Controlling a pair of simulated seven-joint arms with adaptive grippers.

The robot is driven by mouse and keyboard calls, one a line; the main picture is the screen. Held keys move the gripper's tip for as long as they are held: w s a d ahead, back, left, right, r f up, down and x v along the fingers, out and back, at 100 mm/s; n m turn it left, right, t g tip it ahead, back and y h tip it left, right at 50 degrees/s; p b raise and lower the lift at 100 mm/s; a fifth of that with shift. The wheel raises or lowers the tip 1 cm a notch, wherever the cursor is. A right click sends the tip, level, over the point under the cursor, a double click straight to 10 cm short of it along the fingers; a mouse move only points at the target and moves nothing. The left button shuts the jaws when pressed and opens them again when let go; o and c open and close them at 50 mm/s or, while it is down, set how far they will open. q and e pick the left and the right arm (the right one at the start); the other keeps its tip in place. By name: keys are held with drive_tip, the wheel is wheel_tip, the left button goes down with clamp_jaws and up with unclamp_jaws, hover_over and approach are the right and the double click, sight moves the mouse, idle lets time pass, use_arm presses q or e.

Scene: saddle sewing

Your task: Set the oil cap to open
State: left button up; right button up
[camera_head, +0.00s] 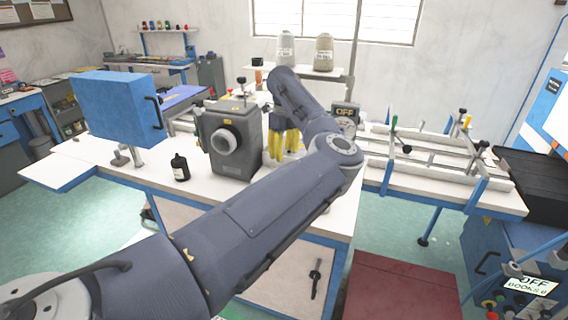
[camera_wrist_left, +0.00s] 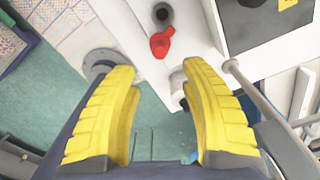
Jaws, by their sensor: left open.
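My left gripper (camera_head: 286,142) reaches over the table at the right side of the grey machine (camera_head: 233,142). In the left wrist view its yellow fingers (camera_wrist_left: 158,72) are spread apart with nothing between them. A small red piece (camera_wrist_left: 161,43), which looks like the oil cap, sits on a white surface ahead of the fingertips, apart from them. A dark round fitting (camera_wrist_left: 162,14) is just beyond it. Whether the cap is open or shut I cannot tell. In the head view the red piece is hidden behind my arm and machine. My right gripper is not in view.
A black bottle (camera_head: 180,168) stands on the white table left of the machine. A blue box (camera_head: 112,108) stands further left. A metal rod (camera_wrist_left: 245,85) is close to the right finger.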

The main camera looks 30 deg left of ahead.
use_arm(q)
drive_tip(key=shift+r, duration=1.7)
